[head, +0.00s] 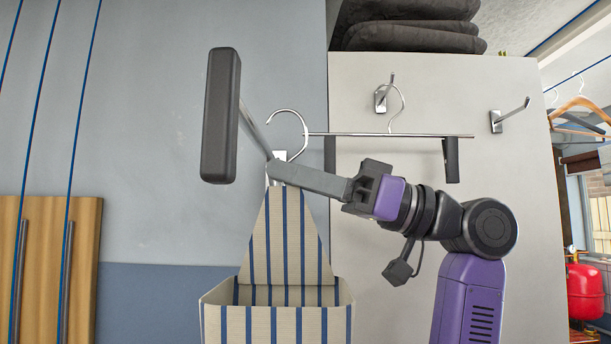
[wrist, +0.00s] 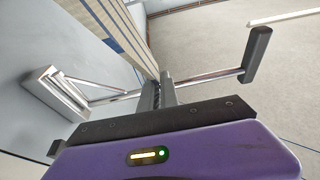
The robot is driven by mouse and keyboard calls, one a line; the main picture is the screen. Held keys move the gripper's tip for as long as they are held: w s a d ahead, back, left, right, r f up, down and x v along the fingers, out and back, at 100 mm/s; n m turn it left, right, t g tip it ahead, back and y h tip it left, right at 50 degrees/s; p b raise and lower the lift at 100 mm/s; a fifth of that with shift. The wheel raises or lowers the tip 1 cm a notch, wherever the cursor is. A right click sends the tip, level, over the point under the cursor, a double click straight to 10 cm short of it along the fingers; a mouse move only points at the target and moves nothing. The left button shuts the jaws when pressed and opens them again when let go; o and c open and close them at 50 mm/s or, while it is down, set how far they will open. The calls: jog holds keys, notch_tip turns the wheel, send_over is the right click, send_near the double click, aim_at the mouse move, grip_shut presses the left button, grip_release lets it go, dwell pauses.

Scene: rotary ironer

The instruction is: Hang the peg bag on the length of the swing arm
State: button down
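The peg bag (head: 283,240) is cream canvas with blue stripes and an open pocket, hanging upright below a chrome hook (head: 304,122). My gripper (head: 272,171) reaches in from the right and appears shut at the top of the bag, just under the hook. The swing arm (head: 255,129) is a chrome rod with a black end piece (head: 220,115). In the head view the hook appears right of the rod; whether it is over it cannot be told. In the wrist view, the bag (wrist: 112,32) is beyond my fingers (wrist: 157,92), and the rod (wrist: 207,78) passes close behind them.
A chrome clip hanger (head: 392,134) hangs from a wall hook (head: 381,96) behind my arm. Another hook (head: 511,116) is empty. Dark folded cloths (head: 412,36) lie on top of the white panel (head: 540,220). A wooden board (head: 55,260) is at left. Wall between is clear.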

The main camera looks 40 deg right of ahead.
aim_at(266, 199)
jog(key=shift+w+a+f, duration=0.15)
jog(key=shift+w+a, duration=0.45)
jog(key=shift+a, duration=0.3)
jog(key=shift+w+a+f+b, duration=0.15)
jog(key=shift+a+f+b, duration=0.05)
jog(key=shift+f+b, duration=0.3)
jog(key=shift+w+a+f+b, duration=0.15)
jog(key=shift+f+b, duration=0.3)
jog(key=shift+f+b, duration=0.35)
jog(key=shift+f, duration=0.05)
jog(key=c, duration=1.5)
grip_release()
jog(key=shift+c, duration=0.2)
